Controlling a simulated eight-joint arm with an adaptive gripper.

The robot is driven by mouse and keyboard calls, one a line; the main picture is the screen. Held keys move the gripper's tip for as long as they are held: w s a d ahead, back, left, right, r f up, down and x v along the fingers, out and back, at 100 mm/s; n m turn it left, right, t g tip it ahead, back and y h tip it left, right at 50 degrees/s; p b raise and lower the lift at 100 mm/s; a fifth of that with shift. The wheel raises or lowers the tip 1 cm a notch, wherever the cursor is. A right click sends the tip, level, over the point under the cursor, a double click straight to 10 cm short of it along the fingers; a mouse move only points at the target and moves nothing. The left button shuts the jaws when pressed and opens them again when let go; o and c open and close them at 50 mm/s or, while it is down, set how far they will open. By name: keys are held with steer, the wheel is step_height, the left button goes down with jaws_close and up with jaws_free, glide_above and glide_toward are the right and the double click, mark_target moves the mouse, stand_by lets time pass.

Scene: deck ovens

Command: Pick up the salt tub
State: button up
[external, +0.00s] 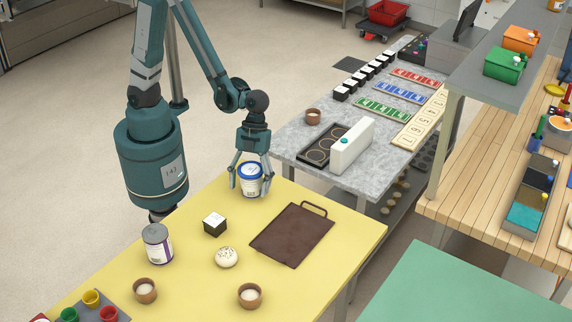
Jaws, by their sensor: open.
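The salt tub (250,181), which I take to be the white tub with a blue rim and a printed label, stands upright on the yellow table near its back edge. The label is too small to read. My gripper (250,186) points down over the tub and is open. One finger is to the left of the tub and one to the right, with the tub between them. I cannot tell whether either finger touches it. The gripper hides part of the tub's top.
A brown board with a handle (292,235) lies right of the tub. A grey counter (290,133) is behind.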

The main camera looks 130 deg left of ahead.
mark_target(246, 176)
stand_by(0.4)
steer(key=c, duration=1.4)
steer(key=shift+r, duration=0.15)
steer(key=shift+r+p, duration=1.05)
steer(key=shift+r, duration=3.8)
steer(key=shift+c, duration=0.2)
